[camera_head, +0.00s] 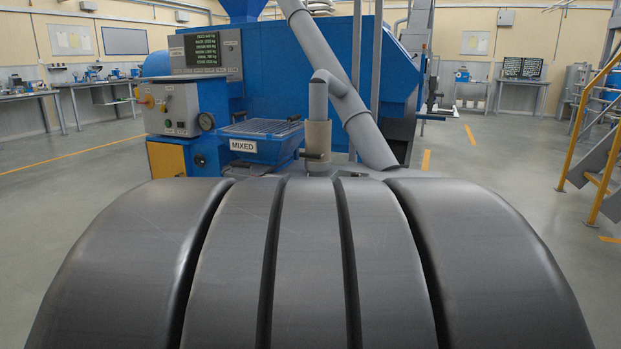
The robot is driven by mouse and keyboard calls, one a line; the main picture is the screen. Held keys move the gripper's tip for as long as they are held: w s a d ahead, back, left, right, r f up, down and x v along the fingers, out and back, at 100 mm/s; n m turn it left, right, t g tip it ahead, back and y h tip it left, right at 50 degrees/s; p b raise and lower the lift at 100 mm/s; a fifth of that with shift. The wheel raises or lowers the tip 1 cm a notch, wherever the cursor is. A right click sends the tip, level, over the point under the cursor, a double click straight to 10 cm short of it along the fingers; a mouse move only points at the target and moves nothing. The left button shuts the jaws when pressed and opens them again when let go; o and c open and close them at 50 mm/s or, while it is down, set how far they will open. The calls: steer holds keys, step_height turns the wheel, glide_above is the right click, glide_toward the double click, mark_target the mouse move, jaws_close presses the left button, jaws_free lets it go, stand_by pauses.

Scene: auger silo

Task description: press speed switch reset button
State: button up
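No speed switch reset button can be made out at this distance. A grey control box (170,110) on the blue machine (300,65) has a yellow and red knob (146,101), small round controls and labels too small to read. A round gauge (206,122) sits at its right side. A dark display (202,49) with lines of text stands above it. My gripper is not in view.
Large dark rounded covers fill the lower foreground and hide the floor there. A blue bin labelled MIXED (262,148) and a slanted grey pipe (345,90) stand ahead. Yellow-railed stairs (590,140) are at right. Grey floor (60,220) is open at left.

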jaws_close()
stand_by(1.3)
